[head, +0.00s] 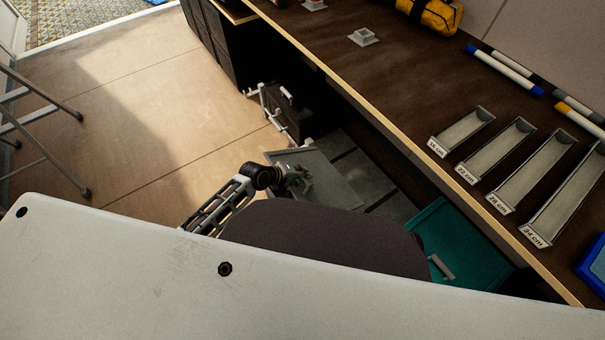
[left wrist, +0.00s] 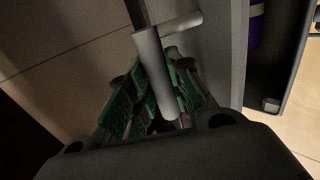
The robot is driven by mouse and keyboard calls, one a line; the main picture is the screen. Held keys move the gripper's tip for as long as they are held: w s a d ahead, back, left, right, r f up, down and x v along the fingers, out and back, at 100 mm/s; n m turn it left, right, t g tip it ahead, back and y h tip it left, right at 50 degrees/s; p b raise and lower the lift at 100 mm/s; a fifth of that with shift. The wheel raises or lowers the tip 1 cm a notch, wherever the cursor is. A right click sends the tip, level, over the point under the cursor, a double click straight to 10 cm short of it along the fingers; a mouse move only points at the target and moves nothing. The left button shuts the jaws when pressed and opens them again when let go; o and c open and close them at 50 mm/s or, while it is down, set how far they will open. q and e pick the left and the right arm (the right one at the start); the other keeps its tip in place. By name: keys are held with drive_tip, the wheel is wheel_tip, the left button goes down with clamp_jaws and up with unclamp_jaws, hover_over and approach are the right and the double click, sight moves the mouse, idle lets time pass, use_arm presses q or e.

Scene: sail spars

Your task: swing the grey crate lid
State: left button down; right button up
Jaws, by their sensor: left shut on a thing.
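The grey crate lid (head: 328,172) is a flat pale panel low under the workbench. Darker grey surfaces (head: 385,185) show just right of it. My left gripper (head: 298,181) is at the lid's near left edge. In the left wrist view its green-padded fingers (left wrist: 153,100) are shut around a grey bar handle (left wrist: 155,70), which stands off a grey panel (left wrist: 222,45). I cannot tell how far the lid is swung. My right gripper is not in view.
A teal crate (head: 470,235) with a pale handle stands to the right. Dark drawers (head: 222,45) and a cart with white handles (head: 275,108) stand farther back.

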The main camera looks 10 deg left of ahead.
use_arm(q)
drive_tip(key=shift+s+a+f, duration=0.4)
drive_tip(key=shift+s+f, duration=0.05)
drive_tip(key=shift+f, duration=0.3)
drive_tip(key=shift+s+a+f, duration=0.4)
drive_tip(key=shift+f, duration=0.3)
drive_tip(key=c, duration=1.2)
unclamp_jaws()
drive_tip(key=shift+s+a+r, duration=0.1)
drive_tip(key=shift+a, duration=0.05)
drive_tip(key=v, duration=1.1)
drive_tip(key=shift+r, duration=0.3)
drive_tip(key=shift+s, duration=0.1)
